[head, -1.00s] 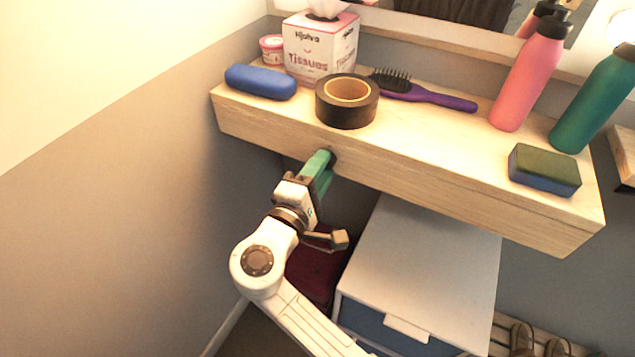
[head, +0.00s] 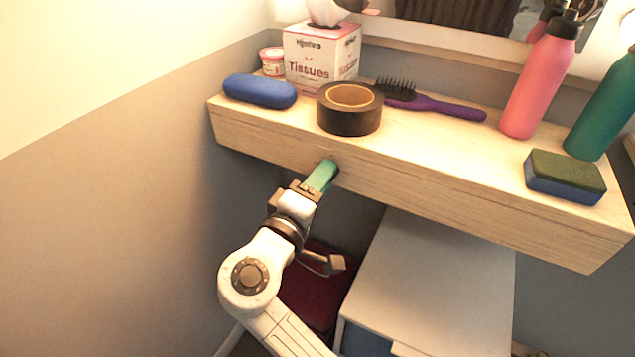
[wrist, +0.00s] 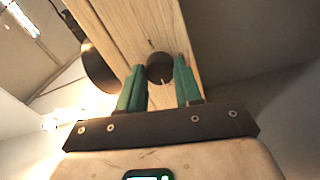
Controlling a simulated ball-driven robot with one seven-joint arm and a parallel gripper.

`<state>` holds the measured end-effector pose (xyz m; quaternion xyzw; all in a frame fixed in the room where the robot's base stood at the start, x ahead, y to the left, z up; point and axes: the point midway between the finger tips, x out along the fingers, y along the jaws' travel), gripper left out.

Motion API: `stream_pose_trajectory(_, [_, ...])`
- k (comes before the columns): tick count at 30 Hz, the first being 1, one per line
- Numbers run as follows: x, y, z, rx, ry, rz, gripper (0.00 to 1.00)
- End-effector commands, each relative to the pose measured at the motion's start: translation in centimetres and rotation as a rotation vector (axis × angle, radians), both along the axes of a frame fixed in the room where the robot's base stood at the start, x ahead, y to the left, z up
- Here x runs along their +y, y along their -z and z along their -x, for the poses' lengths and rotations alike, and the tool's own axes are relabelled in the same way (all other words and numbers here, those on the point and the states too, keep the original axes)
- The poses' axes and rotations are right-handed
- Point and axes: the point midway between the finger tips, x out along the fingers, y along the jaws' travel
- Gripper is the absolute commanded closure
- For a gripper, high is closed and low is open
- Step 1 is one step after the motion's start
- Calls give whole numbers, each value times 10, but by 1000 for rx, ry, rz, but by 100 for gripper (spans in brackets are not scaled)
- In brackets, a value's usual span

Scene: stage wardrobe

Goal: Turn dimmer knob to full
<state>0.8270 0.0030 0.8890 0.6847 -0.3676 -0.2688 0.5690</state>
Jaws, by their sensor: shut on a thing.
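The dimmer knob (wrist: 160,67) is a small dark round knob on the front face of the wooden shelf. In the wrist view a light pointer line shows near its lower rim, and a short dark mark is on the wood above it. My gripper (head: 325,173) has green fingers and points up at the shelf front. In the wrist view its fingertips (wrist: 161,70) stand on both sides of the knob and are shut on it. In the head view the fingers hide most or all of the knob.
On the shelf (head: 440,190) stand black tape (head: 348,121), a blue case (head: 260,91), a tissue box (head: 320,62), a purple hairbrush (head: 440,102), bottles (head: 540,82) and a sponge (head: 565,178). A white cabinet (head: 440,275) is below. A wall (head: 110,200) is at left.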

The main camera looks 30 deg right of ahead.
Motion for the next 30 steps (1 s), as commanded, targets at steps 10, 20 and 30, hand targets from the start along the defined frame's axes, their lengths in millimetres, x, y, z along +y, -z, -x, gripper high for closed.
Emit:
stream_pose_trajectory(10, [2, -7, -1, -15, -7, 4, 52])
stream_pose_trajectory(20, [1, -3, -1, -6, -3, 3, 40])
stream_pose_trajectory(30, [32, -2, 21, -7, -7, 3, 40])
